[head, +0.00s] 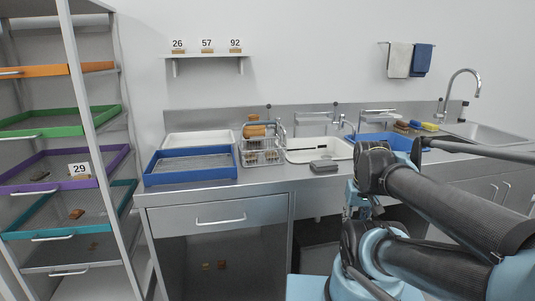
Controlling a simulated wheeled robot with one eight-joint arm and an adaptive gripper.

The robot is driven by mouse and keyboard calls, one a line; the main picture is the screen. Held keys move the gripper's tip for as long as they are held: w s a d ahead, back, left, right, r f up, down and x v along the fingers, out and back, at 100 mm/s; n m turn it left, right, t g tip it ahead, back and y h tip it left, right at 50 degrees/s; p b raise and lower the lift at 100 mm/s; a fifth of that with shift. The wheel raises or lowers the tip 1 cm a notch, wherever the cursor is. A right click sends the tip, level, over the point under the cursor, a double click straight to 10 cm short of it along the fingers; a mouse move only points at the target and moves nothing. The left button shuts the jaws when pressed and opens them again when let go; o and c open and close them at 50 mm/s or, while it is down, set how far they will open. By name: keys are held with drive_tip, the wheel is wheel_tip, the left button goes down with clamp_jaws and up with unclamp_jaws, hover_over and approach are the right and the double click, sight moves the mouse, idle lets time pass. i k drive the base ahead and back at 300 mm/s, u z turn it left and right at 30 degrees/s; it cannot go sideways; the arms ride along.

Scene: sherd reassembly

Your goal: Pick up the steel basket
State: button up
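The steel basket (262,158) is a wire basket on the steel counter, left of the middle in the head view. Brown pieces (254,131) sit in its top left part and partly hide its back. It stands between a blue tray on its left and a white basin on its right. My arm reaches in from the right, in front of the counter. Its end, my gripper (359,201), seems to be the small blue and dark part below the arm's bend. It is right of the basket and well apart from it. Its fingers are not clear.
The blue tray (190,178) and white basin (319,159) are close beside the basket. A dark grey block (324,166) lies in front of the basin. Another blue tray (366,136) and a sink (490,136) are farther right. A drawer rack (70,147) stands left.

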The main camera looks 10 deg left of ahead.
sight(255, 138)
drive_tip(key=z, duration=1.15)
drive_tip(key=k, duration=1.05)
drive_tip(key=u, duration=0.7)
drive_tip(key=i, duration=1)
drive_tip(key=z, duration=0.1)
